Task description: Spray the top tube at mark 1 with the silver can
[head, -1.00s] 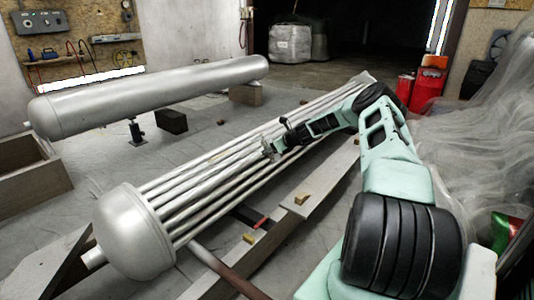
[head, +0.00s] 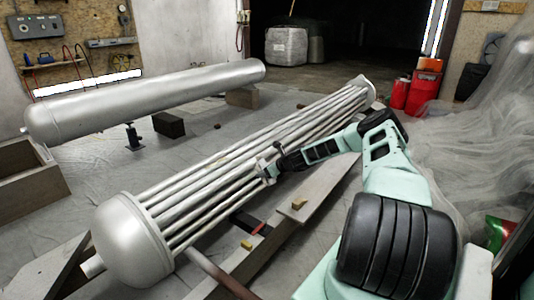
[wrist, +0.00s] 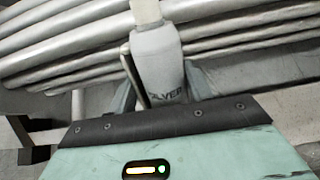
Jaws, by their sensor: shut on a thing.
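The bundle of long silver tubes (head: 232,165) runs diagonally from a domed end (head: 128,240) at lower left to a far end plate at upper right. My gripper (head: 267,171) is at the near side of the bundle, about midway along it. In the wrist view my gripper (wrist: 162,82) is shut on the silver can (wrist: 157,55), a pale grey can with partly hidden dark lettering ending in "LVER". The can's light top points toward the tubes, which pass behind it. I cannot tell the gap between can and tubes. No mark 1 can be made out.
A large silver tank (head: 145,97) lies on supports behind the bundle. Wooden planks (head: 305,208) with small blocks lie on the near side. Red canisters (head: 424,85) stand at the back right, beside translucent sheeting (head: 465,150).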

